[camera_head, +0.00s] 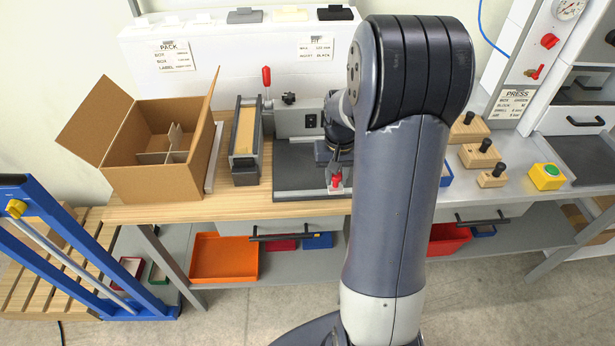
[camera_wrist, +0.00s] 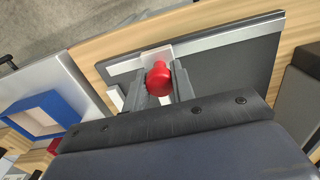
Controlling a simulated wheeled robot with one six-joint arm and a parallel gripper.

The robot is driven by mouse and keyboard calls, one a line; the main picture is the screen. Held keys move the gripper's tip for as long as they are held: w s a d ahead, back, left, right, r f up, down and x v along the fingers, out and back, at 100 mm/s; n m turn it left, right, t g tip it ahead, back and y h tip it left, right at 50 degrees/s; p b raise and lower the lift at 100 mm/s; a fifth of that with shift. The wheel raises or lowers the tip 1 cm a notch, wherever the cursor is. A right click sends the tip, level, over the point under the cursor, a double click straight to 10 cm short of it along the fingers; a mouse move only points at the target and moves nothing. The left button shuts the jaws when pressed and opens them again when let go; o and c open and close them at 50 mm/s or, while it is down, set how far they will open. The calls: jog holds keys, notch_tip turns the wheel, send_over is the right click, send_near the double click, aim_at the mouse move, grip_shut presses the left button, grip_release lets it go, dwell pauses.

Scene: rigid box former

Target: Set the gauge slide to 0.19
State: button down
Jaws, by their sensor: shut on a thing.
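The gauge slide's red knob (camera_wrist: 158,78) is between my gripper's two dark fingers (camera_wrist: 160,85) in the wrist view, and the fingers are shut on it. The knob sits on a pale block on a light metal rail (camera_wrist: 215,42) along the edge of a dark plate (camera_wrist: 235,65). In the head view the red knob (camera_head: 336,182) shows at the front right of the dark base plate (camera_head: 290,180), below my gripper. My arm hides the right part of the plate there. I cannot read any scale or value.
An open cardboard box (camera_head: 150,185) with dividers stands at the left of the bench. A narrow tray holder (camera_head: 245,140) and a red-handled lever (camera_head: 266,80) stand left of the plate. Wooden blocks with black knobs (camera_head: 480,155) and a green button (camera_head: 548,173) are at right.

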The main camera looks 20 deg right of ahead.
jog(key=d, duration=0.1)
jog(key=s+d, duration=0.1)
jog(key=d, duration=0.3)
jog(key=shift+s+d, duration=0.2)
jog(key=shift+s, duration=0.15)
jog(key=c, duration=1.2)
grip_release()
notch_tip(320, 180, up, 11)
jog(key=shift+f, duration=0.1)
